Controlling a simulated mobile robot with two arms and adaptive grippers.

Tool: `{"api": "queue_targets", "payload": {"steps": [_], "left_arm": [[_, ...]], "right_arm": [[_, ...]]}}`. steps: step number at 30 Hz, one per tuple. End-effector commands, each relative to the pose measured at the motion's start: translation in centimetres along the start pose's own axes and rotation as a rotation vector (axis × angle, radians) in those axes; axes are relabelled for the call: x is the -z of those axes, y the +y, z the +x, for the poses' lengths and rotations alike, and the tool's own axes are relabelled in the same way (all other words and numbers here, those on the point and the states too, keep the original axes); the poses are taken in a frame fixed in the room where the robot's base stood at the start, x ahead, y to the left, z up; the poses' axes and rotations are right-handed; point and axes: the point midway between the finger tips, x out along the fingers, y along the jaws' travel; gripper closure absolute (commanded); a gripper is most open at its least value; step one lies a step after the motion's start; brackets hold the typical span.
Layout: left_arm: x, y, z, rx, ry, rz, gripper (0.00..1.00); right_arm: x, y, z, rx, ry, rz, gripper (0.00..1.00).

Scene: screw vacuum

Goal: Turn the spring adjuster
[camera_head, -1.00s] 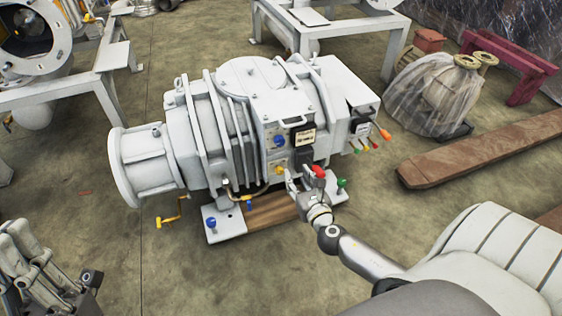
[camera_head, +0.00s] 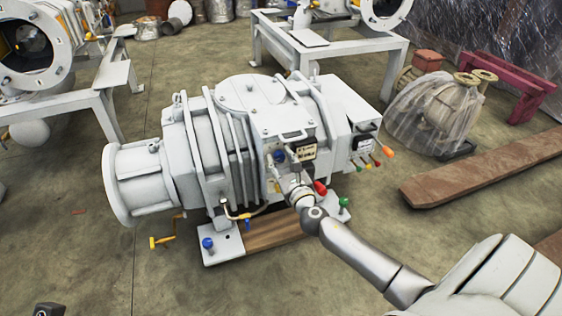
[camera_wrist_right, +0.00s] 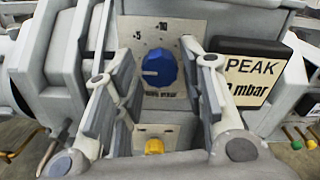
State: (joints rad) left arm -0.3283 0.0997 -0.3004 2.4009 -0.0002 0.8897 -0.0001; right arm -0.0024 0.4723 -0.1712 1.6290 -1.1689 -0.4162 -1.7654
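The spring adjuster is not legibly labelled. A blue dial knob (camera_wrist_right: 159,67) with a printed scale faces me on the pump panel; it also shows in the head view (camera_head: 278,156). Below it in the wrist view is a yellow knob (camera_wrist_right: 155,146), partly hidden. My right gripper (camera_wrist_right: 160,72) is open, its fingers to either side of the blue knob in the picture. No contact with the knob is visible. In the head view the right gripper (camera_head: 285,176) is at the panel, partly hidden by its own wrist. My left gripper is out of view.
The grey vacuum pump (camera_head: 225,145) stands on a pallet. A black PEAK display (camera_wrist_right: 250,75) is right of the blue knob. A red handle (camera_head: 320,188) and a green knob (camera_head: 344,202) are near my right wrist.

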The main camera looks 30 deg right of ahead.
Motion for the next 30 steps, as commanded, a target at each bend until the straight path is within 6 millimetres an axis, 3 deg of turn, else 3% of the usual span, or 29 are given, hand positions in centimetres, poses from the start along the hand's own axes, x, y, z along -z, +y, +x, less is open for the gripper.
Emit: {"api": "queue_targets", "payload": {"steps": [12,20,30], "left_arm": [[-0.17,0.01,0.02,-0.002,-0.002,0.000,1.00],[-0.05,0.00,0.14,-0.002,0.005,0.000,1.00],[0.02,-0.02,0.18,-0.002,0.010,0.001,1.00]], "right_arm": [[-0.02,0.01,0.84,-0.001,0.000,0.001,0.62],[-0.02,0.01,0.82,-0.001,0.000,0.001,0.95],[-0.01,0.02,0.81,-0.001,0.000,0.056,0.95]]}}
